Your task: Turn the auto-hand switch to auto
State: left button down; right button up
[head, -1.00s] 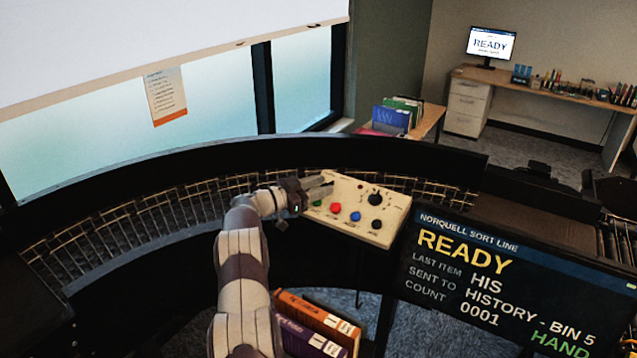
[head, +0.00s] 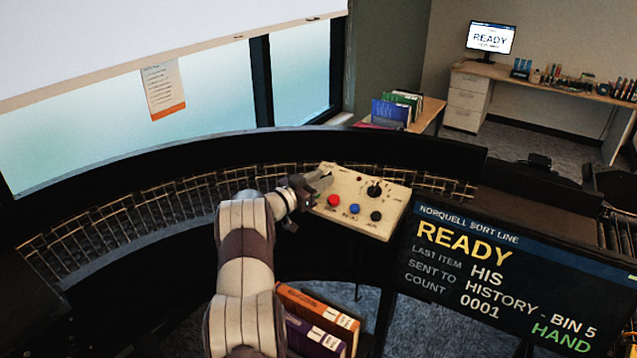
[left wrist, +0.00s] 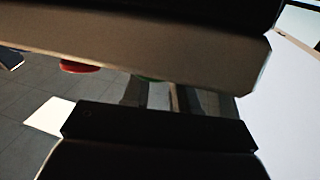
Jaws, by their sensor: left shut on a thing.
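The cream control panel (head: 350,222) stands in the middle of the head view. My left gripper (head: 324,184) is at its upper left corner, shut on a small control that the fingers hide. From its place this seems to be the auto-hand switch; its position cannot be seen. Right of the gripper is a black knob (head: 374,190), clear of the fingers. The screen (head: 480,270) reads READY and HAND. My right gripper is not in view.
The curved conveyor (head: 140,225) runs behind. Books (head: 318,312) stand below, right of my forearm.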

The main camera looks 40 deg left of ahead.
pick_arm(q)
jog(key=n+y+b, duration=0.2)
jog(key=y, duration=0.1)
jog(key=n+y+b, duration=0.1)
jog(key=shift+d+f+n, duration=0.25)
jog(key=shift+d+n, duration=0.05)
jog(key=shift+d, duration=0.05)
jog(key=shift+d+r+n+y+b, duration=0.1)
jog(key=shift+r+n+y+b, duration=0.1)
jog(key=shift+n+y+b, duration=0.9)
